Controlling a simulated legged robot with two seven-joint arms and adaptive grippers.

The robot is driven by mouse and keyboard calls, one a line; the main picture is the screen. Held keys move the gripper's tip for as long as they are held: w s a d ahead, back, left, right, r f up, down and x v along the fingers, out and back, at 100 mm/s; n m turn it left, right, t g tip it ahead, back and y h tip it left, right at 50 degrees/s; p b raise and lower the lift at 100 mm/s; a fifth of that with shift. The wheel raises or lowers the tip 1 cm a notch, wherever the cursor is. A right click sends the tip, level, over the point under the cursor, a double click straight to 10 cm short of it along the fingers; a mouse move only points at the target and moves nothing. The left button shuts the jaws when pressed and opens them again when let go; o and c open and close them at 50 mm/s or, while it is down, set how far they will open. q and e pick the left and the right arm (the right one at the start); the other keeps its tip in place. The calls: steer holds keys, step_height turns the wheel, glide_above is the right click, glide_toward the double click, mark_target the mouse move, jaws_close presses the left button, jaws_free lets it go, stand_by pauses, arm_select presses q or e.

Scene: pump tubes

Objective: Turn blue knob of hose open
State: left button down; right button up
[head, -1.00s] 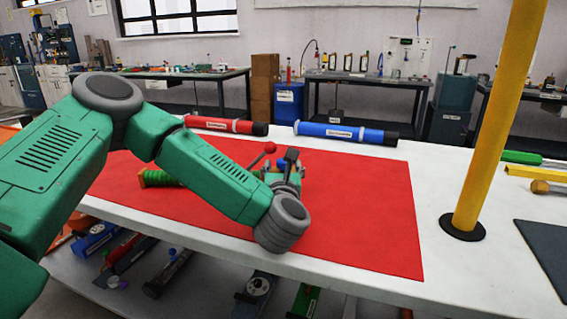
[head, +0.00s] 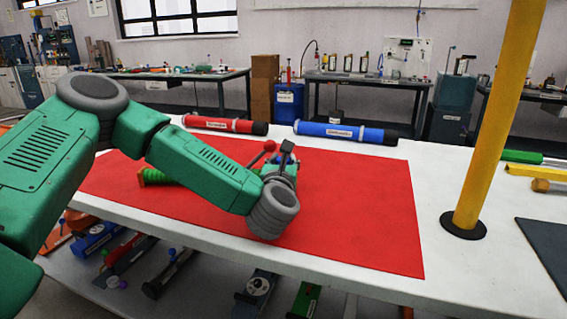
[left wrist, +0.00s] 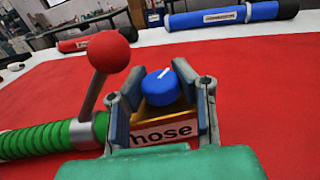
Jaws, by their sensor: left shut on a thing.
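The blue knob (left wrist: 158,87) shows in the left wrist view, with a white line on its top pointing to the upper right. It sits on the hose's brass block, which bears a white label (left wrist: 167,132) reading "hose". My left gripper (left wrist: 160,90) has one finger on each side of the knob and is shut on it. The hose's green ribbed part (left wrist: 45,140) runs off to the left, and a lever with a red ball (left wrist: 108,52) stands beside the left finger. In the head view my left wrist hides most of the hose. My right gripper is not in view.
The hose lies on a red mat (head: 360,210) on a white table. A red tube (head: 222,124) and a blue tube (head: 340,131) lie behind the mat. A yellow post (head: 490,130) stands on the right. The mat's right side is clear.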

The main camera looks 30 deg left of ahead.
arm_select(q)
steer(key=shift+f+m+t+h, duration=0.1)
steer(key=shift+m+t+h, duration=0.5)
steer(key=shift+h, duration=0.4)
steer(key=c, duration=1.2)
jaws_free()
steer(key=shift+s, duration=0.1)
steer(key=v, duration=1.1)
steer(key=shift+s+d, duration=0.15)
steer(key=shift+s, duration=0.2)
